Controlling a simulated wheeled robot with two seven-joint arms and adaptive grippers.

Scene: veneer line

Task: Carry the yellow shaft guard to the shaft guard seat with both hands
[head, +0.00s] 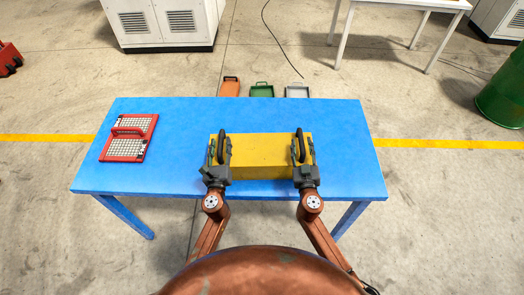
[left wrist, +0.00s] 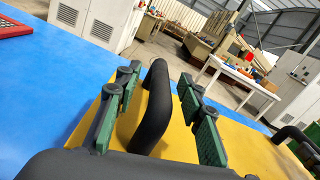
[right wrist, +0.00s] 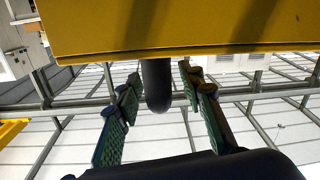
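The yellow shaft guard (head: 265,157) is a long box lying on the blue table (head: 340,125), with a black handle near each end. My left gripper (head: 220,153) is at the left handle; in the left wrist view the handle (left wrist: 154,105) stands between its two green-padded fingers, with gaps on both sides. My right gripper (head: 302,156) is at the right handle; in the right wrist view that handle (right wrist: 157,85) lies between the spread fingers, apart from them. Both grippers are open. I cannot make out for sure which thing is the shaft guard seat.
A red frame with pale grid panels (head: 130,137) lies on the table's left part. Orange (head: 230,87), green (head: 262,90) and grey (head: 297,91) trays are on the floor behind the table. A green drum (head: 502,95) stands at right. The table's right end is clear.

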